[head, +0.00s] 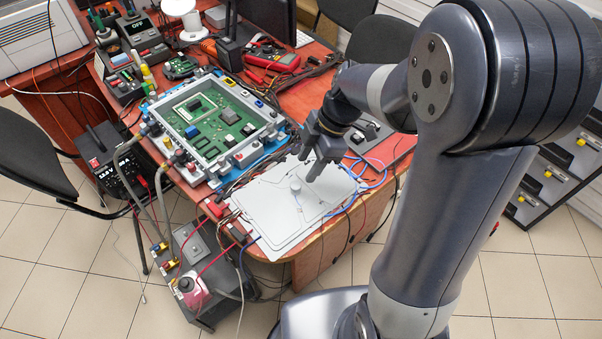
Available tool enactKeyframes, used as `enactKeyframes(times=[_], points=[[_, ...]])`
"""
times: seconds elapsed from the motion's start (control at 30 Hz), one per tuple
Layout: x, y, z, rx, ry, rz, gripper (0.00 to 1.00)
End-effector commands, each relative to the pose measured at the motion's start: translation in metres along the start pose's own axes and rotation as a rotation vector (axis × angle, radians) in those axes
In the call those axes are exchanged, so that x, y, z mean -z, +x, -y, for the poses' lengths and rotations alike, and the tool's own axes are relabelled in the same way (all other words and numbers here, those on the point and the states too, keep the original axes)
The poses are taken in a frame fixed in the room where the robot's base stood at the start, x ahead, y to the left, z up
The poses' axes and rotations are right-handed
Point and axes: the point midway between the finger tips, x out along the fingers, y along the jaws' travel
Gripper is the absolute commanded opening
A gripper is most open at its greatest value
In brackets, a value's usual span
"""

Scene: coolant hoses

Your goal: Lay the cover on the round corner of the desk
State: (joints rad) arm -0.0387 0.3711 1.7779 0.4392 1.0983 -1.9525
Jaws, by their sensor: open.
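The cover (272,214) is a flat light-grey plate with a small round knob (296,187) near its middle. It lies at the front rounded corner of the red-brown desk (340,232), close to the desk's edge. My gripper (311,168) is open, with its fingers pointing down just behind and to the right of the knob. Nothing shows between the fingers. I cannot tell how high the fingertips are above the plate. The gripper and its shadow hide a little of the plate's far part.
A framed green circuit board unit (213,122) stands behind the cover, with hoses at its left side. Blue cables (372,172) run along the cover's right. A red multimeter (272,60) lies farther back.

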Motion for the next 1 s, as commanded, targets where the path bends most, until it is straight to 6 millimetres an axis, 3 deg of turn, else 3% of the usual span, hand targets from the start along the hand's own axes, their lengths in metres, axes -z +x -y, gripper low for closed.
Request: enactKeyframes(times=[0.1, 0.3, 1.0], points=[[0.0, -0.025, -0.001, -0.004, 0.002, 0.0, 0.46], [0.0, -0.047, 0.0, -0.001, 0.001, 0.0, 0.46], [0.0, -0.051, 0.0, 0.001, 0.0, 0.0, 0.46]])
